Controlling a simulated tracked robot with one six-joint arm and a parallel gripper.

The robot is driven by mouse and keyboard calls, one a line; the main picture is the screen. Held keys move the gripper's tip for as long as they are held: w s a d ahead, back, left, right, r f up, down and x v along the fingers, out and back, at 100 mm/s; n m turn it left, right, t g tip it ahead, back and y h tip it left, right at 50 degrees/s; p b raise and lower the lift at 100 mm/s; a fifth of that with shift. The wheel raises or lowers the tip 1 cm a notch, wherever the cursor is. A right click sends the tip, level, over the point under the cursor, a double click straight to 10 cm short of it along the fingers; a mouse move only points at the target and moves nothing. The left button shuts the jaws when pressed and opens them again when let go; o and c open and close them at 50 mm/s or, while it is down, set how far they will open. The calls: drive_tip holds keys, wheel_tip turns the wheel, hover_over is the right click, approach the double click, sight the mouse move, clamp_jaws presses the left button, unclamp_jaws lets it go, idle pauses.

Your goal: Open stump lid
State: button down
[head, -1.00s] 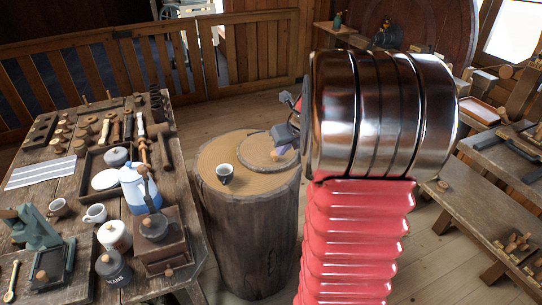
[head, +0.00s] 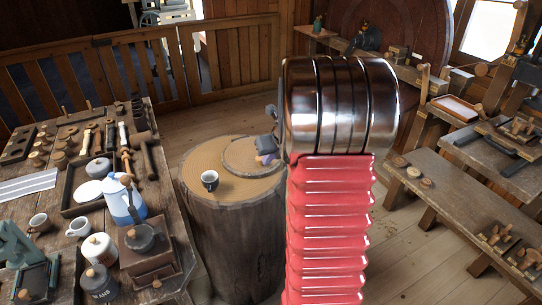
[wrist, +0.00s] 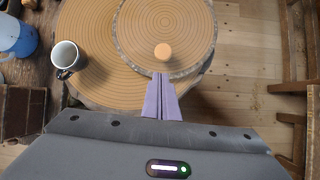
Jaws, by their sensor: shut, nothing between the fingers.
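The stump (head: 232,235) stands upright on the floor right of the workbench. Its round lid (head: 238,152) lies on top toward the right and looks seated; in the wrist view the lid (wrist: 190,25) has wood rings, a bark edge and a pale round knob (wrist: 163,51). My gripper (wrist: 162,76) is shut and empty, its purple fingertips just short of the knob in the picture; I cannot tell their height above the lid. In the head view my gripper (head: 266,158) is over the lid and hides the knob. A dark mug (head: 209,181) stands on the stump left of the lid.
The mug also shows in the wrist view (wrist: 66,57). The workbench (head: 20,215) at left holds a blue-white pot (head: 124,203), a coffee grinder (head: 146,250) and many tools. A low bench (head: 455,200) stands at right. Bare floor lies behind the stump.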

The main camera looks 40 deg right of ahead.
sight(261, 169)
drive_tip(key=x, duration=0.5)
drive_tip(key=shift+w+f, duration=0.2)
drive_tip(key=shift+f, duration=0.1)
